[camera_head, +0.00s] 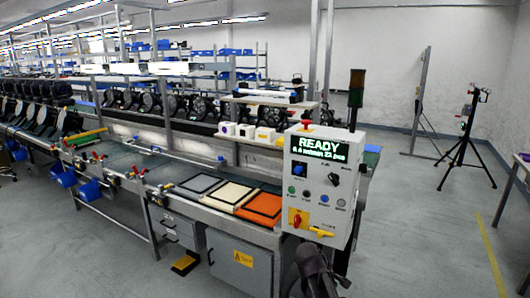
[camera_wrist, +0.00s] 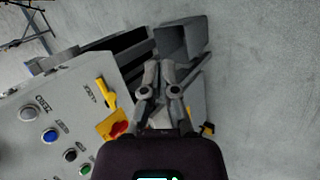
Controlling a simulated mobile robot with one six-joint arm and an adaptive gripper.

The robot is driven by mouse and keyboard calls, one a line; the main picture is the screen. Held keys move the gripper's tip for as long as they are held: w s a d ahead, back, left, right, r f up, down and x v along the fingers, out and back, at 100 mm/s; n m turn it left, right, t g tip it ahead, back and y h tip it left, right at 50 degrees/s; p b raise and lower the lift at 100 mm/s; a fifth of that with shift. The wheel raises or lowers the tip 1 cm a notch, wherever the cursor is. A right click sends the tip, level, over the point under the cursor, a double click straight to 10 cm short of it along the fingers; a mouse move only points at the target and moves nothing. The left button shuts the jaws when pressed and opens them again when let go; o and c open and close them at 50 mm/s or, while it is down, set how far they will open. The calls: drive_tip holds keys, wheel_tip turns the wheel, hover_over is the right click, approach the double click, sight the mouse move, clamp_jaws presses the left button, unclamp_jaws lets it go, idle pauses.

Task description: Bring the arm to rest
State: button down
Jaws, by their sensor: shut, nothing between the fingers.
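My gripper (camera_wrist: 158,75) shows in the wrist view with its two grey fingers together and nothing between them. It is beside the control box (camera_wrist: 40,125), to the right of its face, and apart from the yellow and red switch (camera_wrist: 115,127). In the head view, part of my dark arm (camera_head: 315,270) shows at the bottom, just below the control box (camera_head: 322,190). The box's screen (camera_head: 318,148) reads READY. My gripper's fingers are hard to make out in the head view.
A workbench line with black, cream (camera_head: 228,195) and orange (camera_head: 264,207) panels runs left of the control box. A signal tower (camera_head: 356,88) stands behind the box. A tripod (camera_head: 466,140) stands far right. Grey floor (camera_head: 415,240) on the right is mostly clear.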

drive_tip(key=s+a+m+g+y+p, duration=0.1)
drive_tip(key=s+a+m+g+y, duration=0.1)
drive_tip(key=s, duration=0.5)
drive_tip(key=s+a+f+m+g+y+p, duration=0.1)
drive_tip(key=s+a+m+g+y, duration=0.1)
drive_tip(key=s+m+y, duration=0.2)
drive_tip(key=shift+s+a+f+m, duration=0.15)
drive_tip(key=shift+s+f+m, duration=0.1)
drive_tip(key=shift+s+m, duration=1.15)
